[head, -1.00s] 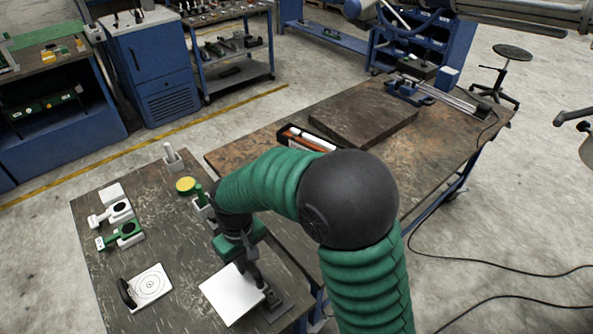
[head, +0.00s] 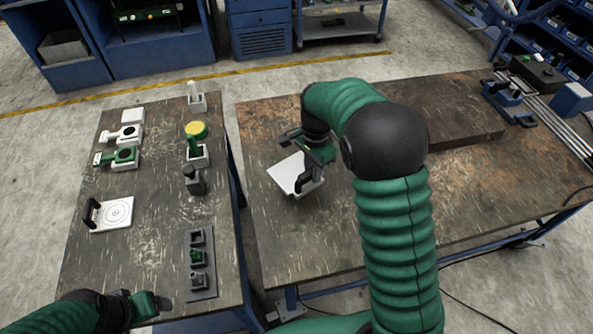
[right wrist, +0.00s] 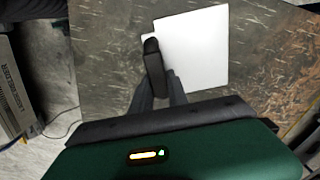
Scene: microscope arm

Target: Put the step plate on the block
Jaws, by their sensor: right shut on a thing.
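A plain white plate with a dark upright handle, which I take for the step plate (head: 287,174), is over the left part of the right-hand table. My right gripper (head: 307,172) is shut on its handle; the right wrist view shows the fingers (right wrist: 156,88) at the handle and the white plate (right wrist: 200,50) beyond. I cannot tell whether the plate touches the table. A wide dark brown slab, likely the block (head: 468,128), lies on the right-hand table, partly hidden behind my right arm. My left gripper (head: 152,304) is at the bottom left; its jaws are unclear.
The left-hand table (head: 150,245) holds a target plate with a black handle (head: 112,214), white and green handled tools (head: 120,158), a yellow-topped piece (head: 196,130) and a dark rack (head: 200,265). A gap separates the tables. Blue-handled equipment (head: 508,100) stands at the back right.

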